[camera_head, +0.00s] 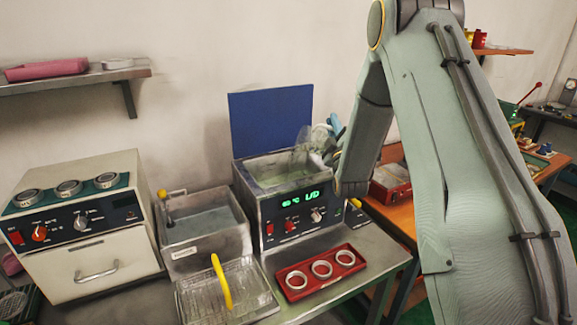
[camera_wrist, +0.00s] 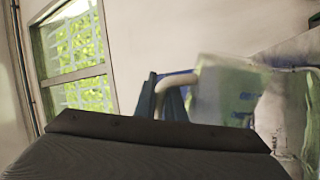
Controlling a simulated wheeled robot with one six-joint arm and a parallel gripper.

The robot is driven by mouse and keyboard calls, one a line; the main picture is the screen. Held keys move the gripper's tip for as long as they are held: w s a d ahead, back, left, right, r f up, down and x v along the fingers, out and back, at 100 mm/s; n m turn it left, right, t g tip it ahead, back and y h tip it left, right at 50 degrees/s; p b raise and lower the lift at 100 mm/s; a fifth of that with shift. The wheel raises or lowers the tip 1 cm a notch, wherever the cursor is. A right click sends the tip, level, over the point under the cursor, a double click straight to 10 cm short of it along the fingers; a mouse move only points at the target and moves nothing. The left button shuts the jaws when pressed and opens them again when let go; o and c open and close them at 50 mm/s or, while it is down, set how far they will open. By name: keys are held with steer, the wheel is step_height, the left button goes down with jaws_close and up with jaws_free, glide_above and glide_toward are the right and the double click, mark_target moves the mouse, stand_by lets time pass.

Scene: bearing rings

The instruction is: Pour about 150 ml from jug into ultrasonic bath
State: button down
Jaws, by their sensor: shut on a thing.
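The jug (camera_head: 318,138) is clear and looks tilted to the left above the right rear of the ultrasonic bath (camera_head: 262,225). My gripper (camera_head: 336,128) is shut on the jug's handle, its blue fingers partly hidden behind my arm. In the wrist view, the pale handle (camera_wrist: 174,82) sits at the blue fingers (camera_wrist: 163,98), and the clear jug body (camera_wrist: 225,92) with blue marks is to the right. The bath's tank is open and holds greenish liquid (camera_head: 275,176). Whether liquid is leaving the jug is unclear.
A blue panel (camera_head: 270,118) stands upright behind the bath. Left of it are a steel tank (camera_head: 195,254), a wire basket (camera_head: 210,300) with a yellow handle and a cream heater unit (camera_head: 92,257). A red tray (camera_head: 322,284) with three rings lies in front.

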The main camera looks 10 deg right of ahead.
steer(key=shift+s+a+r+n, duration=0.1)
steer(key=shift+a+n, duration=0.25)
steer(key=shift+n, duration=0.35)
stand_by(1.1)
steer(key=shift+d+m, duration=0.3)
steer(key=d+m, duration=0.1)
steer(key=m, duration=0.1)
steer(key=d+m+h+b, duration=0.1)
steer(key=m, duration=0.1)
steer(key=shift+f+h, duration=0.3)
steer(key=shift+f, duration=0.1)
steer(key=shift+w+d+f+m+g+h, duration=0.15)
steer(key=shift+m+g, duration=0.15)
steer(key=shift+m, duration=0.35)
steer(key=shift+w+d+f+m+g+h, duration=0.15)
steer(key=shift+m+g, duration=0.15)
steer(key=shift+m, duration=0.35)
steer(key=shift+d+f+m+b, duration=0.1)
steer(key=shift+d+m+b, duration=0.1)
steer(key=shift+m+b, duration=0.15)
steer(key=shift+m, duration=0.25)
steer(key=w+d+f+m+g+h+b, duration=0.1)
steer(key=d+f+m+g+b, duration=0.1)
steer(key=f+m, duration=0.4)
steer(key=shift+w+d+f+m+g, duration=0.15)
steer(key=shift+w+d+m+g, duration=0.15)
steer(key=shift+d+m+g, duration=0.55)
